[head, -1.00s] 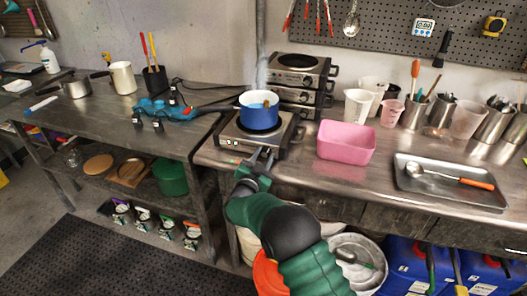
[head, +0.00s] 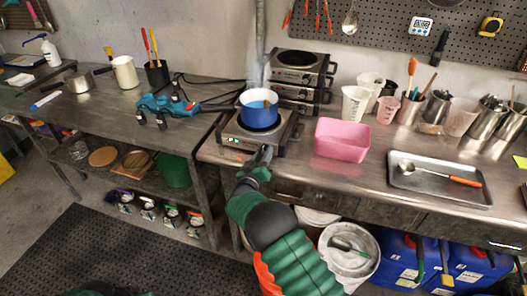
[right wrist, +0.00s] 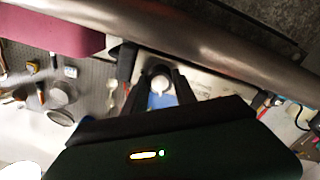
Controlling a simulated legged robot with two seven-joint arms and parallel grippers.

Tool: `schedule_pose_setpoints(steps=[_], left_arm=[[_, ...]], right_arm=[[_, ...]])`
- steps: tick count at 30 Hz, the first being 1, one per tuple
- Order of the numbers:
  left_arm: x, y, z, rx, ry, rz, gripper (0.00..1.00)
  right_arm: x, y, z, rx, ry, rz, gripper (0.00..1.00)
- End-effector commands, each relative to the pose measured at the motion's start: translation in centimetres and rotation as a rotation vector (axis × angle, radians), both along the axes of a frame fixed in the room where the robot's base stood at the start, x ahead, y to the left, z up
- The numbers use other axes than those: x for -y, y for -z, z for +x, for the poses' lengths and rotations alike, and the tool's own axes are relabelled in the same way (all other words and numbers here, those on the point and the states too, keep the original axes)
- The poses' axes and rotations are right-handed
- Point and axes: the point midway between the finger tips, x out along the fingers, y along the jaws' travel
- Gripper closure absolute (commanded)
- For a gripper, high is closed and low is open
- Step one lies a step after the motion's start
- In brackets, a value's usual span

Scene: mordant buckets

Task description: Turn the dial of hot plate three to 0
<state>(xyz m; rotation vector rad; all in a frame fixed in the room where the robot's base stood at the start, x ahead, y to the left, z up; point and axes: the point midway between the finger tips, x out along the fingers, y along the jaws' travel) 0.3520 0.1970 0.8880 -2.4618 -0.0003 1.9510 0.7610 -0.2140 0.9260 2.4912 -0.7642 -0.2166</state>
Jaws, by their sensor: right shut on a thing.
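A hot plate (head: 240,141) stands at the left end of the right-hand bench, with a blue pot (head: 259,116) on its burner. No number is readable on it. My right gripper (head: 264,155) is at its front face, to the right of a small lit indicator. In the right wrist view my fingers (right wrist: 160,88) are shut on a round pale dial (right wrist: 160,80) on the light front panel (right wrist: 200,88). The dial's marks are too small to read. My left gripper is out of view.
More hot plates (head: 302,77) are stacked behind. A pink tub (head: 342,140) stands close to the right of the front hot plate. A metal tray (head: 438,185) with a ladle lies further right. The bench edge runs just below my right gripper.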

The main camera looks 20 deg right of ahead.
Motion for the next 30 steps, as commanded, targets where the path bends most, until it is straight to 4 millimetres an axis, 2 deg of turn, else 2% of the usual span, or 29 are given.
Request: schedule_pose_setpoints(steps=[12,30], left_arm=[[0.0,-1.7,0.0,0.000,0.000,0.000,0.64],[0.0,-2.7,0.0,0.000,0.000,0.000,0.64]], right_arm=[[-0.3,-0.1,0.1,-0.221,-0.006,-0.326,1.00],[-0.4,0.1,0.2,-0.530,-0.008,-0.787,1.00]])
